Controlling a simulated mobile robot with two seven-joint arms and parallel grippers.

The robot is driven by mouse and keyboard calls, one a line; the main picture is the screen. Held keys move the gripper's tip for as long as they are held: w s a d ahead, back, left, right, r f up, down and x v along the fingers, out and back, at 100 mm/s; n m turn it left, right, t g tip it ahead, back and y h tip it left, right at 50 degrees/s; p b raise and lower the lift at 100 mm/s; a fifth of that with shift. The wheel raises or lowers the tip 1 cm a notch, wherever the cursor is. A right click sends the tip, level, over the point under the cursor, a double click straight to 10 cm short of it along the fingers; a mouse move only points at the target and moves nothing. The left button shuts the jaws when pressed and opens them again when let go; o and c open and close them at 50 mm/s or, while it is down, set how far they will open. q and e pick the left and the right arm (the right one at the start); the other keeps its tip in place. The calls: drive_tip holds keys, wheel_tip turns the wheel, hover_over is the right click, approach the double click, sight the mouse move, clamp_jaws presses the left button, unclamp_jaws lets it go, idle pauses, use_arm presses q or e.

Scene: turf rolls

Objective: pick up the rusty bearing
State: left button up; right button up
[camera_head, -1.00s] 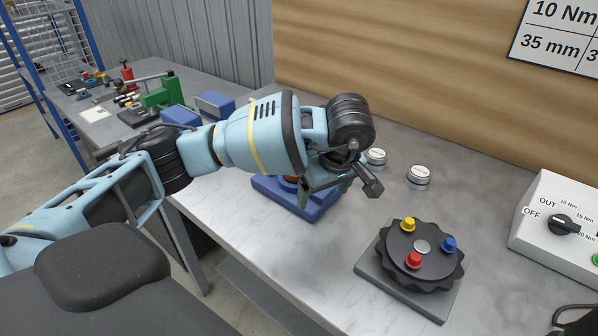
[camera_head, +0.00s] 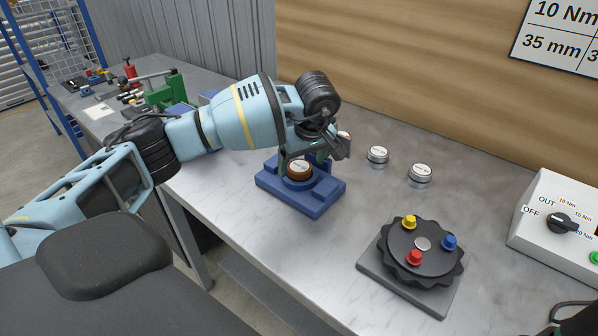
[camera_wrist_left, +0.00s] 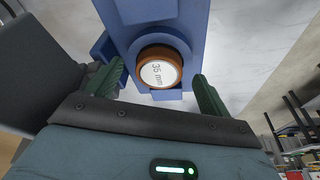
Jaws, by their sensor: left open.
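The rusty bearing (camera_head: 299,170) is a brown-orange ring with a white label on top. It sits in a blue fixture (camera_head: 312,204) on the workbench. In the left wrist view the bearing (camera_wrist_left: 158,72) reads "35 mm" and lies in a recess of the blue fixture (camera_wrist_left: 180,22). My left gripper (camera_head: 322,156) is over the fixture, close to the bearing. In the left wrist view the open green fingers (camera_wrist_left: 161,86) stand on either side of the bearing, with gaps and no visible contact.
Two silver labelled bearings (camera_head: 377,155) (camera_head: 420,173) stand right of the fixture; another small round part (camera_head: 345,136) is partly hidden behind my gripper. A black dial plate (camera_head: 422,250) with coloured knobs and a white control box (camera_head: 556,222) are further right. Bench between is clear.

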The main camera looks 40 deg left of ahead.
use_arm(q)
drive_tip(key=shift+w+a+f, duration=0.2)
drive_tip(key=shift+a, duration=0.2)
drive_tip(key=shift+f, duration=0.4)
drive_tip(key=c, duration=1.3)
drive_tip(key=shift+r, duration=0.1)
drive_tip(key=shift+w+r, duration=0.1)
drive_tip(key=shift+r, duration=0.35)
drive_tip(key=shift+s+d+r, duration=0.1)
drive_tip(key=shift+s+r, duration=0.15)
drive_tip(key=shift+r, duration=0.4)
drive_tip(key=shift+s+r, duration=0.2)
drive_tip(key=shift+r, duration=0.4)
drive_tip(key=s+d, duration=0.2)
drive_tip(key=s, duration=0.5)
drive_tip(key=s+d+r, duration=0.1)
drive_tip(key=s+d, duration=0.1)
drive_tip(key=s, duration=0.5)
drive_tip(key=shift+s+d+r, duration=0.2)
drive_tip(key=shift+d+r, duration=0.05)
drive_tip(key=shift+d, duration=0.1)
